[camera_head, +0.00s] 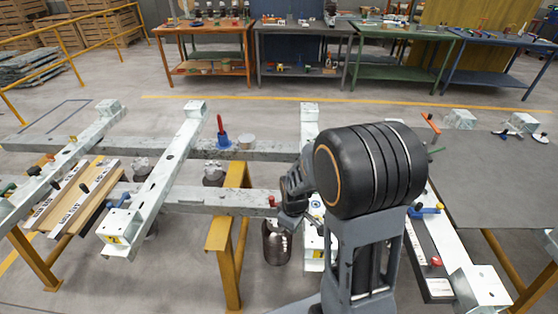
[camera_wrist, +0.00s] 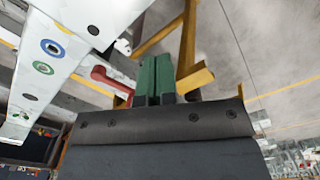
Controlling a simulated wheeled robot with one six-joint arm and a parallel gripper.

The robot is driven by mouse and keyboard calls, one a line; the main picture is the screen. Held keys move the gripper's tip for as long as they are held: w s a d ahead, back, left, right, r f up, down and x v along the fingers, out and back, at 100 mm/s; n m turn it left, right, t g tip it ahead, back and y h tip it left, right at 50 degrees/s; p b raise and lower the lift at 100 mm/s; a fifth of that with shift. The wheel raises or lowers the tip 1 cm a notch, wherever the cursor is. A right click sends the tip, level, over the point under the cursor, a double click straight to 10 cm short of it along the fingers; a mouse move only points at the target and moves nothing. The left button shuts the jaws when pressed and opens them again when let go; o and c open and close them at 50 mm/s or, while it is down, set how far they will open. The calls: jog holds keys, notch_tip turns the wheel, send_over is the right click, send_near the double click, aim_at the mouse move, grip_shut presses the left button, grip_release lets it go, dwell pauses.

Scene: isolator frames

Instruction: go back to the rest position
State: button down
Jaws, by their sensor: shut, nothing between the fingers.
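My gripper (camera_wrist: 155,72) shows at the centre of the wrist view, with its two green fingers shut together and nothing between them. A red bent handle (camera_wrist: 108,80) is just left of the fingers; I cannot tell whether they touch. Left of it is a white beam (camera_wrist: 62,22) with blue and green ringed marks. In the head view my arm stands right of centre, bent down over the frame, and its black joint hides part of the frame. The fingers cannot be made out there.
A frame of white and grey beams (camera_head: 175,165) rests on yellow trestles (camera_head: 228,235). A blue-based red-handled tool (camera_head: 221,138) stands on a rear beam. A grey plate (camera_head: 500,175) lies at right. Workbenches (camera_head: 205,55) line the back, with clear floor before them. A yellow railing (camera_head: 70,60) is at left.

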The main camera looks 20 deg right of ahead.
notch_tip(320, 180, up, 2)
jog(key=shift+r+p, duration=0.2)
jog(key=shift+p, duration=0.45)
jog(key=s+a+r+m+t, duration=0.1)
jog(key=s+r+m+t, duration=0.1)
jog(key=r, duration=0.7)
jog(key=s+a+r+m+t, duration=0.1)
jog(key=s+r+m+t, duration=0.1)
jog(key=s+r+m, duration=0.3)
notch_tip(320, 180, up, 4)
jog(key=shift+a+r+m, duration=0.1)
jog(key=shift+a+m, duration=0.2)
jog(key=shift+a, duration=0.05)
